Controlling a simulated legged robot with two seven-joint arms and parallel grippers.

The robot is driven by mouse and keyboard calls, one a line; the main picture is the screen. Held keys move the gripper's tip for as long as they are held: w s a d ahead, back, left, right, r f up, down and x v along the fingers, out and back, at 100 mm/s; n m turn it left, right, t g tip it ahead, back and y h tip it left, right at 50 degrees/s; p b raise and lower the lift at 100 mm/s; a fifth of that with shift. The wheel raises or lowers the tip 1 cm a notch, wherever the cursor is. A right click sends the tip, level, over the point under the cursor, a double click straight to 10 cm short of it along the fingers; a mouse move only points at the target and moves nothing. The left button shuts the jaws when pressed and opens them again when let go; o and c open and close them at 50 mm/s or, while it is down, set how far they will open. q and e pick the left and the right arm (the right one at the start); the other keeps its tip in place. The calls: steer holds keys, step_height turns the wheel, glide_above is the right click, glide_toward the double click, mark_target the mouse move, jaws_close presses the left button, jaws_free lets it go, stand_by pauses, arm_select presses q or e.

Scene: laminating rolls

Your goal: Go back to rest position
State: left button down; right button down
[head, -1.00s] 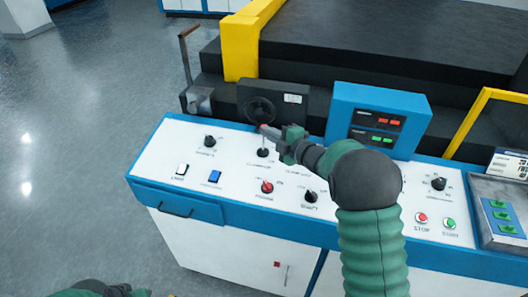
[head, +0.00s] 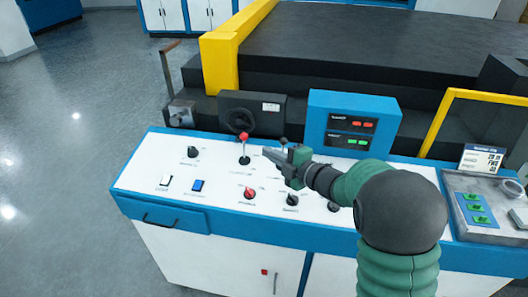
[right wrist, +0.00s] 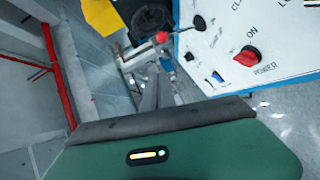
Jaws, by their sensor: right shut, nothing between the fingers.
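My right gripper (head: 275,160) is shut and empty above the white control panel (head: 135,178). Its tip points left, just right of the red-topped lever (head: 244,146), with a gap between them in the head view. The lever stands roughly upright. In the right wrist view the gripper's fingers (right wrist: 155,95) lie close together, with the lever's red knob (right wrist: 162,37) beyond them and the red power knob (right wrist: 246,56) to the right. My left gripper is not in view.
A blue display box (head: 352,122) stands on the panel's back edge, close behind the right gripper. A black handwheel (head: 239,119) and a yellow post (head: 218,66) are behind the lever. A grey tray (head: 488,212) is at the right. Open floor (head: 60,150) lies left.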

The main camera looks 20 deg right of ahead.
steer(key=s+f+m+g+h, duration=0.2)
steer(key=s+f+m, duration=0.1)
steer(key=f+m, duration=0.1)
steer(key=s+f+m+g+h, duration=0.2)
steer(key=s+f+m, duration=0.1)
steer(key=m, duration=0.2)
steer(key=s+f+m+g+h, duration=0.2)
steer(key=s+f+m, duration=0.1)
steer(key=f+m, duration=0.1)
steer(key=shift+s+a+f+m+h+p, duration=0.3)
steer(key=shift+s+m+p, duration=0.05)
steer(key=shift+s+m, duration=0.05)
steer(key=s+a+f+m+g, duration=0.3)
steer(key=s, duration=0.5)
steer(key=s+a+f+m+g, duration=0.2)
steer(key=s+a+f+g, duration=0.1)
steer(key=s, duration=0.5)
steer(key=shift+s+a+f+m+g+y, duration=0.2)
steer(key=shift+s+m+g+y, duration=0.1)
steer(key=shift+m+y, duration=0.1)
steer(key=shift+r, duration=0.1)
